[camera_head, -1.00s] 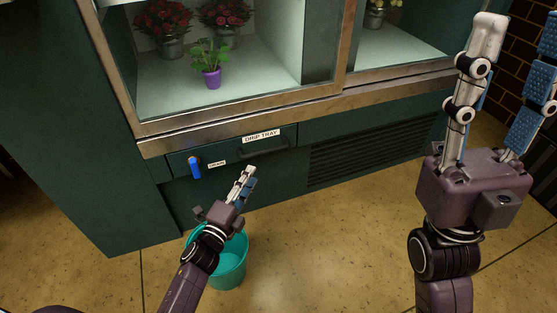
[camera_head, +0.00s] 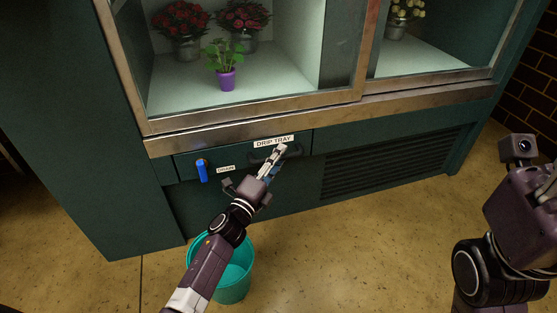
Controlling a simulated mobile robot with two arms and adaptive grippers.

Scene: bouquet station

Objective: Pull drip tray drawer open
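The drip tray drawer (camera_head: 220,157) is a dark green front under the steel ledge of the cabinet, marked with a white "DRIP TRAY" label (camera_head: 273,141). It looks flush with the cabinet. Its dark handle (camera_head: 256,157) sits below the label, and my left gripper hides part of it. My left gripper (camera_head: 277,160) has its fingertips at the right part of the handle; contact and finger gap cannot be made out. My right gripper (camera_head: 525,195) is at the right edge, well away from the drawer, with its fingers not visible.
A blue drain valve (camera_head: 201,170) sits left of the handle, beside a "DRAIN" label (camera_head: 226,169). A teal bucket (camera_head: 234,285) stands on the floor below, partly behind my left arm. A vent grille (camera_head: 390,163) lies right of the drawer. The cabinet's display holds potted flowers (camera_head: 227,78).

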